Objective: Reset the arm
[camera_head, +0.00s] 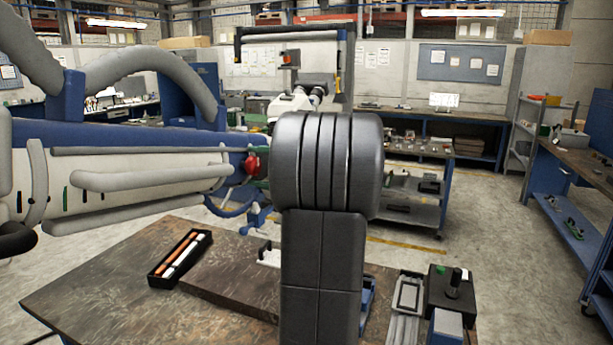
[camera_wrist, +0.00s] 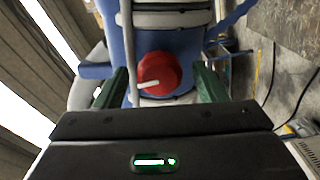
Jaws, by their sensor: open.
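A large blue and white arm (camera_head: 130,165) reaches in from the left in the head view. A red knob (camera_head: 251,163) sits at its right end. In the wrist view the red knob (camera_wrist: 160,73) faces me, with a white pointer stick toward its lower left. My gripper (camera_wrist: 161,75) is open, its two green fingers on either side of the knob with visible gaps. I cannot tell how far the fingertips reach along the knob. In the head view my dark arm link hides most of the gripper.
A brown worktable (camera_head: 110,300) lies below, with a black tray (camera_head: 157,278) of orange and white sticks and a joystick box (camera_head: 450,298) at right. A white microscope (camera_head: 300,101) stands behind.

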